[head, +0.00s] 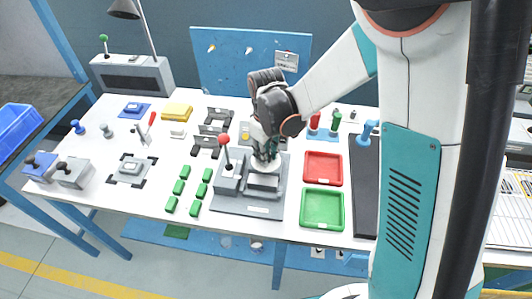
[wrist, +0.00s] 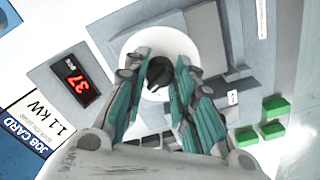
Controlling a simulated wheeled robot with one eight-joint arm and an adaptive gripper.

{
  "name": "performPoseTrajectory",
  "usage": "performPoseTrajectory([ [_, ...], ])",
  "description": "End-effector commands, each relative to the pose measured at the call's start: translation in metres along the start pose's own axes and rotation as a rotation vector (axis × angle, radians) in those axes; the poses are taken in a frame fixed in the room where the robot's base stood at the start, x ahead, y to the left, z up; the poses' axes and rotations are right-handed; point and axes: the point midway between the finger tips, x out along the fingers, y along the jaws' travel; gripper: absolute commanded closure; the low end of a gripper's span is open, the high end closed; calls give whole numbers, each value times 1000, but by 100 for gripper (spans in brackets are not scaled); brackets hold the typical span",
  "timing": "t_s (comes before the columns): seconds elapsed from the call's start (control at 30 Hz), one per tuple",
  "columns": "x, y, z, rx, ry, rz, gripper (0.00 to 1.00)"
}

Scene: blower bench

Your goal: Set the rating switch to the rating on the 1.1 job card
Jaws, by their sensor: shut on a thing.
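The rating switch is a small black knob (wrist: 160,72) on a round white dial (wrist: 151,42), seen in the wrist view. My gripper (wrist: 162,82) has its teal fingers closed around the knob from both sides. Which way the knob points is unclear. A display (wrist: 76,80) left of the dial shows red digits that look like 37; I cannot make out a decimal point. The job card (wrist: 40,122) at the lower left reads 1.1 kW. In the head view my gripper (head: 266,152) is down over the grey fixture (head: 262,182), hiding the knob.
Several green blocks (head: 180,187) lie farther left. A red tray (head: 323,154) and a green tray (head: 322,232) lie to the right. A blue pegboard (head: 225,70) stands behind the bench.

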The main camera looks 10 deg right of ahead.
Motion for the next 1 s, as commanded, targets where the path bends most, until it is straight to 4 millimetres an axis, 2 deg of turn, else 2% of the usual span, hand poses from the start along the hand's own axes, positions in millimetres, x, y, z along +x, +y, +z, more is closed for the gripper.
performPoseTrajectory([
  [0.6, 0, 0, 0, 556, 0, 0, 100],
  [1.0, 0, 0, 0, 755, 0, 0, 100],
])
